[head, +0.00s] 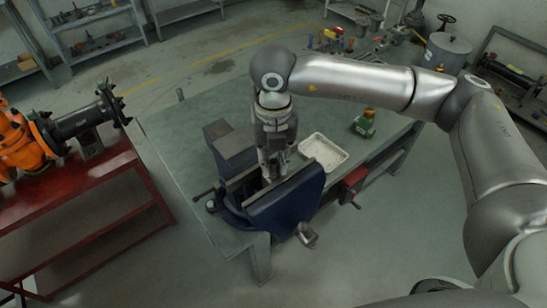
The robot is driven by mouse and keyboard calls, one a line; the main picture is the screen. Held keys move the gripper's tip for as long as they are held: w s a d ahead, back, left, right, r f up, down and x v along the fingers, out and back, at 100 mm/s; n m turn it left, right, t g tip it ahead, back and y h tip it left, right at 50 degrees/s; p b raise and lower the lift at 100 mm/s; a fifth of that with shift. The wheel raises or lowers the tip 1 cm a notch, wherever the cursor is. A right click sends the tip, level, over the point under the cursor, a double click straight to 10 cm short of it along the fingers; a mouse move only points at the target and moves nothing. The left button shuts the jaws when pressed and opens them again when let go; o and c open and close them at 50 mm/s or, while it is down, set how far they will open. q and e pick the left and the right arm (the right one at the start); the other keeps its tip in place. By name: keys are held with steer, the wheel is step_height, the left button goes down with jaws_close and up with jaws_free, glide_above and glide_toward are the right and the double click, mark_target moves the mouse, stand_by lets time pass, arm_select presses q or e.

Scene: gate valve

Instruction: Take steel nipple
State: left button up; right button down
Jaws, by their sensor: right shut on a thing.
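My right gripper (272,172) points straight down between the jaws of a blue bench vise (287,205). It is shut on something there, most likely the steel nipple. The nipple cannot be made out, since the fingers and the vise jaws hide it. I cannot tell whether the vise jaws also touch it. My left gripper is not in view.
The vise is mounted on a grey-green workbench (185,130). A white tray (324,152) and a small green object (364,124) lie right of the gripper. An orange-and-black assembly (40,135) rests on a red table (75,215) at left. Shelves stand behind.

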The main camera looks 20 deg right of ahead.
steer(key=shift+r, duration=0.6)
stand_by(0.4)
steer(key=shift+r, duration=0.15)
steer(key=shift+r+p, duration=1.65)
steer(key=shift+r, duration=1.9)
